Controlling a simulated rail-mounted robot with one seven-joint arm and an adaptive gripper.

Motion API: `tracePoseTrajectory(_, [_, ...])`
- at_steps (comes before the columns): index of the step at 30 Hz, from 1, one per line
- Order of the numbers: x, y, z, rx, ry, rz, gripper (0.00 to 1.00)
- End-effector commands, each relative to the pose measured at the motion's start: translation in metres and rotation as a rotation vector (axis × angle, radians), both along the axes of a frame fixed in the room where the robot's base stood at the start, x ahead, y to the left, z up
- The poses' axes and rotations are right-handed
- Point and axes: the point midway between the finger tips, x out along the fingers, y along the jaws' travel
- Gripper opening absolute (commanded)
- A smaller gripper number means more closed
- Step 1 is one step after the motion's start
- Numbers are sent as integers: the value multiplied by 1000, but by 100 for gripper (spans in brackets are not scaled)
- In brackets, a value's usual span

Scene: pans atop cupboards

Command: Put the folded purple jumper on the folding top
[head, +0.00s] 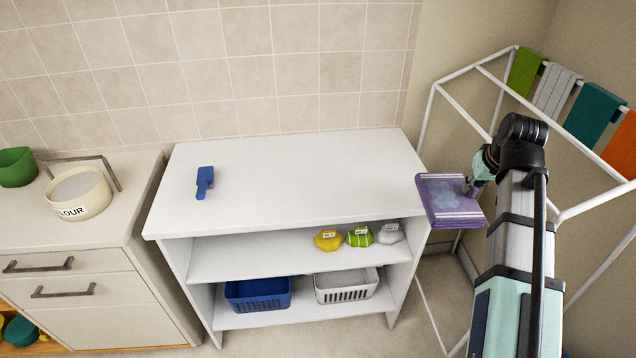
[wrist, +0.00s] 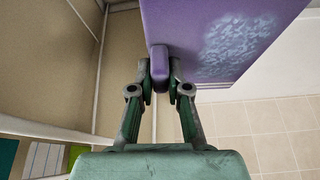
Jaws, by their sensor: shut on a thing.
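The folded purple jumper (head: 449,203) is held at its right edge by my gripper (head: 472,187), just off the right end of the white folding top (head: 300,180). The jumper looks roughly flat, with white stripes along its edges and a pale patterned patch. In the wrist view the jumper (wrist: 215,40) fills the upper right, and my gripper (wrist: 159,75) is shut on a small purple part at its edge. Whether the jumper touches the folding top's edge I cannot tell.
A blue brush-like object (head: 205,181) lies on the folding top's left part; the rest is clear. Yellow, green and grey bundles (head: 359,237) sit on the shelf below, with a blue basket (head: 258,294) and a white basket (head: 346,286) underneath. A white drying rack (head: 470,100) stands at right.

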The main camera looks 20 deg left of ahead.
Motion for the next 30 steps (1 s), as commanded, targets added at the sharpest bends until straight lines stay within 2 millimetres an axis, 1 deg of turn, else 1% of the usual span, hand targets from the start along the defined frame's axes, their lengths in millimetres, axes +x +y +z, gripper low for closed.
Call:
tracePoseTrajectory(1, [22,26,11,3,1,94,0])
tracePoseTrajectory(2, [31,42,15,3,1,156,0])
tracePoseTrajectory(3, [41,63,20,3,1,241,0])
tracePoseTrajectory(5, [55,96,29,3,0,366,0])
tracePoseTrajectory(6, [63,118,34,4,2,449,0])
tracePoseTrajectory(8, [74,152,42,4,0,572,0])
tracePoseTrajectory(9, [80,175,47,5,1,654,0])
tracePoseTrajectory(11, [88,209,55,5,0,775,0])
tracePoseTrajectory(12, [93,232,60,4,2,856,0])
tracePoseTrajectory(14, [98,267,68,6,2,975,0])
tracePoseTrajectory(15, [100,290,74,4,2,1053,0])
tracePoseTrajectory(17, [102,324,82,5,2,1168,0])
tracePoseTrajectory(18, [103,346,86,4,2,1241,0])
tracePoseTrajectory(21, [101,394,97,5,3,1403,0])
tracePoseTrajectory(24, [97,431,105,4,4,1531,0])
tracePoseTrajectory(25, [96,440,107,4,3,1561,0])
tracePoseTrajectory(27, [93,457,110,3,2,1619,0])
tracePoseTrajectory(30, [89,470,111,3,3,1670,0])
